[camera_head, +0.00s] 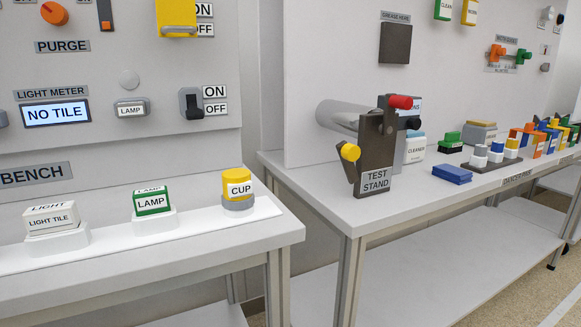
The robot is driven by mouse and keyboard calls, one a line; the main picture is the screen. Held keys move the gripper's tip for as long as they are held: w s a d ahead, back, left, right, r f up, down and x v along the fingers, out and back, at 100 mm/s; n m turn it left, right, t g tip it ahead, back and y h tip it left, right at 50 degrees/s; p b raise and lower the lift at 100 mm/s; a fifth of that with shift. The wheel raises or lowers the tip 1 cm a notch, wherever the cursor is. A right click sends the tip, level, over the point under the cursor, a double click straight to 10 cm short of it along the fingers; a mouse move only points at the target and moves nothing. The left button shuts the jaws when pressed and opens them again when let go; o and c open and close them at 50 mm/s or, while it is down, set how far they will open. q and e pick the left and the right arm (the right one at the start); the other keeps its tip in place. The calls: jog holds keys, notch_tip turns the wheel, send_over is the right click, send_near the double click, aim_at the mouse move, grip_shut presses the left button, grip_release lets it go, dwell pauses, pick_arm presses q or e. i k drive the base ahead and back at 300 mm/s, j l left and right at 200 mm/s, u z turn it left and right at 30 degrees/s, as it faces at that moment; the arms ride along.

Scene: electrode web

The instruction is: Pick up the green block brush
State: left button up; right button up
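A small green block with a dark lower part (451,142) sits on the right-hand bench, toward the back. It looks like the green block brush, but it is too small to make out bristles. It stands behind a flat blue block (452,174) and to the right of a white bottle labelled CLEANER (415,149). Nothing covers it from this view. Neither of my grippers shows in the head view.
A dark TEST STAND (376,160) with red and yellow knobs stands left of the cleaner. Several white, blue and yellow pieces stand on a dark rack (480,164) to the right. A gap separates the left bench (190,256) from the right bench (350,215).

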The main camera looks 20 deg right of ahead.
aim_at(451, 143)
jog(key=z, duration=1.6)
